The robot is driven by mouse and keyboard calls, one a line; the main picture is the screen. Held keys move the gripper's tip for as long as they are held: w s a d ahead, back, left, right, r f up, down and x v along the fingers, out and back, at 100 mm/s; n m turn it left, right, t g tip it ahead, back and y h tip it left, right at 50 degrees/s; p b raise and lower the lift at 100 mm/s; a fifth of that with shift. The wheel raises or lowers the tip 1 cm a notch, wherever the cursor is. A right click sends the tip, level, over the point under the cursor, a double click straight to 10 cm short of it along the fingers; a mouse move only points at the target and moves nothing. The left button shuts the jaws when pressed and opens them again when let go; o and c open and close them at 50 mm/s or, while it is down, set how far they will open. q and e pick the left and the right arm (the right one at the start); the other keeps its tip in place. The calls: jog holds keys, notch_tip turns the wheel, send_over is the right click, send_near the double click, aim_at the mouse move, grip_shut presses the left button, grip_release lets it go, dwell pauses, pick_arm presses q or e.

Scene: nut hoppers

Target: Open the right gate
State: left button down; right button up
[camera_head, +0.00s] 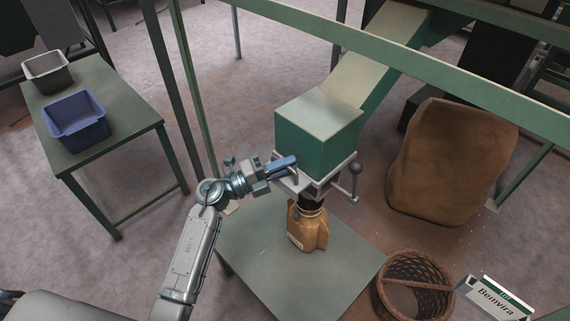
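A green hopper box (316,133) stands at the lower end of a sloping chute. My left gripper (287,165) is at the left side of this frame, close against the box's lower left corner. Its fingers overlap a bar of the frame, and I cannot tell whether they are open or shut on it. A brown sack or jug (307,229) stands upright under the dark spout. My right gripper is not in view.
The sack stands on a green table (268,264). A large brown sack (447,163) leans behind. Green rails (335,40) cross above. A side table (106,140) holds a blue bin (76,142) and a grey bin (47,78).

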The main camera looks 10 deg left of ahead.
pick_arm(q)
jog(key=s+a, duration=0.5)
jog(key=s, duration=0.3)
jog(key=shift+a+p, duration=0.2)
jog(key=shift+p, duration=0.1)
jog(key=shift+s, duration=0.1)
jog(key=c, duration=1.5)
grip_release()
jog(key=b+v, duration=0.4)
jog(key=v, duration=0.7)
